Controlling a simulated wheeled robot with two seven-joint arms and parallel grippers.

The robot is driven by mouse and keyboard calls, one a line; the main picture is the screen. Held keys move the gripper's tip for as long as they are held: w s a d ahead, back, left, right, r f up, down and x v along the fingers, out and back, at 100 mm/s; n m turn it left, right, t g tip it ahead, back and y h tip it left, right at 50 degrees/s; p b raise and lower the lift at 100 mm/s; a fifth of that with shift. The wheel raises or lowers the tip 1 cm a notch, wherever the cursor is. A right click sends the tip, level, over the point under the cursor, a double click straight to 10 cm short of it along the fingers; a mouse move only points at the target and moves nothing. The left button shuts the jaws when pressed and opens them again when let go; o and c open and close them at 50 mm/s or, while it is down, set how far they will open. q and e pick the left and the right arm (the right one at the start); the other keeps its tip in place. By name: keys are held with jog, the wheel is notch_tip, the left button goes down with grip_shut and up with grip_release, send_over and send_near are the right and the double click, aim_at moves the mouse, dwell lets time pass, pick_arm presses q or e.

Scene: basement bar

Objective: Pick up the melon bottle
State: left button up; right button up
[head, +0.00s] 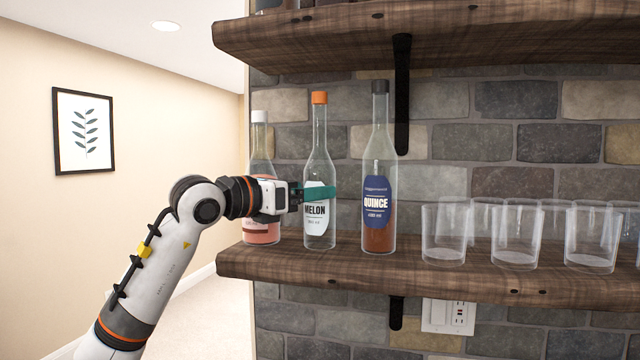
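The melon bottle (319,230) is clear glass with an orange cap and a white label reading MELON. It stands upright on the lower wooden shelf, between two other bottles. My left gripper (322,192) reaches in from the left at the height of the label. One teal finger crosses in front of the bottle and covers the top of the label. The other finger is mostly hidden, so I cannot tell whether the fingers press on the glass. My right gripper is not in view.
The quince bottle (379,215) stands close on the right. A white-capped bottle (261,148) with pinkish liquid stands on the left, partly behind my gripper. Several clear glasses (444,235) line the lower shelf (400,274) at right. An upper shelf (450,35) and black bracket (402,95) are above.

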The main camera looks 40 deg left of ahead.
aim_at(327, 185)
pick_arm(q)
jog(key=w+p, duration=0.2)
jog(key=w, duration=0.1)
jog(key=w+p, duration=0.2)
jog(key=shift+w+r, duration=0.2)
jog(key=shift+r, duration=0.2)
jog(key=shift+w+d+f, duration=0.15)
jog(key=shift+w, duration=0.15)
jog(key=shift+s, duration=0.15)
jog(key=c, duration=1.3)
